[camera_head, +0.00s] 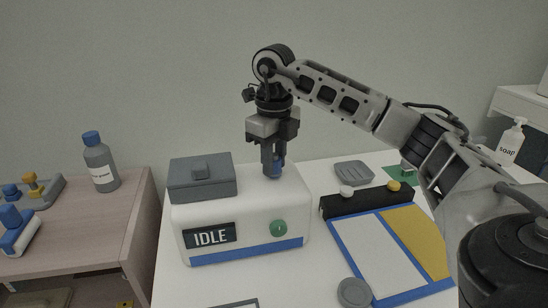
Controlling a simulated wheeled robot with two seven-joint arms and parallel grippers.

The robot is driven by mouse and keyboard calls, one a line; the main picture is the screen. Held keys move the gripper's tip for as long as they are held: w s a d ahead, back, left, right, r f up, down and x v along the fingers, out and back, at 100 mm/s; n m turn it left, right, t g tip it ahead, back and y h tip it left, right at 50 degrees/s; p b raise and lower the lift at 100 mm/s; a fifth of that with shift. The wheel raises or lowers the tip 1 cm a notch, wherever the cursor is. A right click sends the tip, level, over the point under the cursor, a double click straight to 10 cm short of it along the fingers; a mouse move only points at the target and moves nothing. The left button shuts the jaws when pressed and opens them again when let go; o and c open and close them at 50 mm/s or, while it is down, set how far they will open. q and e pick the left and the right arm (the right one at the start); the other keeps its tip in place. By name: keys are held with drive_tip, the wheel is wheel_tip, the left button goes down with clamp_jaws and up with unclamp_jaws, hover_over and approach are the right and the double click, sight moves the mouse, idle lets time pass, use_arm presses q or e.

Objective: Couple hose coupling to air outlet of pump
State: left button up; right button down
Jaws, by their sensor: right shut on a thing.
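The pump (240,227) is a white box with a blue stripe, a dark display reading "IDLE" and a green round button. It stands on the white table. My right gripper (273,167) points straight down over the pump's top, toward its back right. The air outlet is hidden under the gripper. My left gripper is not in view.
A grey lidded box (202,180) sits on the pump's left top. To the right are a black strip with knobs (362,201), a blue-edged board (378,255), a grey dish (353,173) and a round grey lid (353,292). A grey bottle (101,165) stands on the left cabinet.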

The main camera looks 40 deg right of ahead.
drive_tip(key=shift+f, duration=0.65)
drive_tip(key=c, duration=1.1)
unclamp_jaws()
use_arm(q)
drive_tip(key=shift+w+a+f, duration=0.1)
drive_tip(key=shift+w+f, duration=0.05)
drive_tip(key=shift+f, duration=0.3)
use_arm(e)
drive_tip(key=shift+o, duration=0.2)
drive_tip(key=shift+r, duration=0.35)
use_arm(q)
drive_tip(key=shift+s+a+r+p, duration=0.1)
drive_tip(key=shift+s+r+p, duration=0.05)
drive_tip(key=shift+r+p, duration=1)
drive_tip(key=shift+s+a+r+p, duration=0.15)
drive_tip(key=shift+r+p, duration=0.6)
drive_tip(key=shift+p, duration=0.7)
use_arm(e)
wheel_tip(320, 180, up, 20)
drive_tip(key=shift+f, duration=0.25)
